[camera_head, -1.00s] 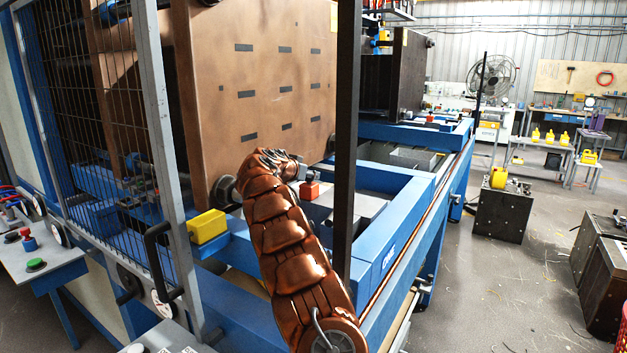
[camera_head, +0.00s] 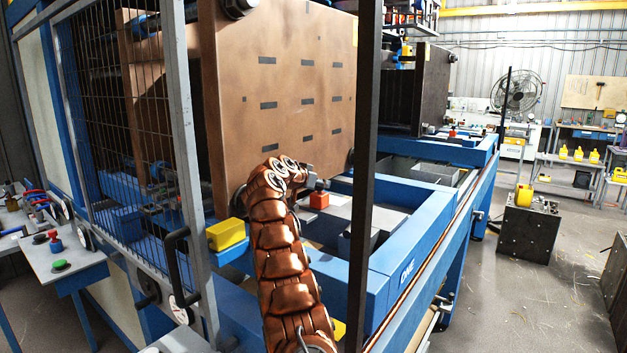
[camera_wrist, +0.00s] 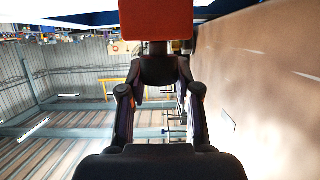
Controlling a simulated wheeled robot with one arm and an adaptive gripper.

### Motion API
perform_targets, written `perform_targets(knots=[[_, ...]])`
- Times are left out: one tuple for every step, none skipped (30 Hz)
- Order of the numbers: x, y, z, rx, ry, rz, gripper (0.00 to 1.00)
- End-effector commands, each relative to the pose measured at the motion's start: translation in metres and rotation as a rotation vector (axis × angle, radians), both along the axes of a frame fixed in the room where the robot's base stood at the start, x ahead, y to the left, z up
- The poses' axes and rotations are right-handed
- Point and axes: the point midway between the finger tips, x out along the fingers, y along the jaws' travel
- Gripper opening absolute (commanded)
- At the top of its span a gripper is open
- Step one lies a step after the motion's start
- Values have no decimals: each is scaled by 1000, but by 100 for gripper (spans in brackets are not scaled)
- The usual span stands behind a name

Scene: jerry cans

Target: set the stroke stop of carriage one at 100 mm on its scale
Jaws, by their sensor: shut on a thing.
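A small red block (camera_head: 319,200) sits at the tip of my gripper (camera_head: 314,184), beside the large brown slotted plate (camera_head: 290,85) and above the blue machine frame. In the wrist view the red block (camera_wrist: 157,20) fills the top centre, at the ends of the fingers (camera_wrist: 160,60). The gripper is shut on it. Part of the block is hidden by the fingers. A small label (camera_head: 407,270) on the blue beam is too small to read surely. I cannot make out the millimetre scale or any reading.
A dark upright post (camera_head: 366,160) stands right of my arm. A mesh guard door (camera_head: 125,120) with a black handle is at the left. A yellow block (camera_head: 227,234) sits left of my arm. Open floor (camera_head: 500,290) lies to the right.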

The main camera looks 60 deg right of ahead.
Motion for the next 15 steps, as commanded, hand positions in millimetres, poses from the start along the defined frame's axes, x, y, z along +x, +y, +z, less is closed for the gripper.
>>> perform_targets(knots=[[-3, -4, 8, -8, 0, -7, 0], [-4, -5, 7, -8, 0, -10, 0], [-6, -7, 7, -8, 1, -15, 0], [-7, -9, 6, -8, 2, -17, 0], [-8, -9, 5, -8, 2, -19, 0], [-9, -10, 4, -8, 3, -21, 0], [-9, -11, 4, -7, 4, -22, 0], [-10, -11, 3, -7, 4, -23, 0], [-10, -11, 2, -7, 6, -24, 0], [-10, -11, 2, -6, 6, -24, 0], [-10, -11, 1, -6, 6, -25, 0], [-10, -11, 1, -5, 6, -25, 0], [-10, -11, 0, -5, 6, -25, 0], [-10, -11, 0, -4, 7, -24, 0], [-9, -11, 0, -4, 7, -24, 0]])
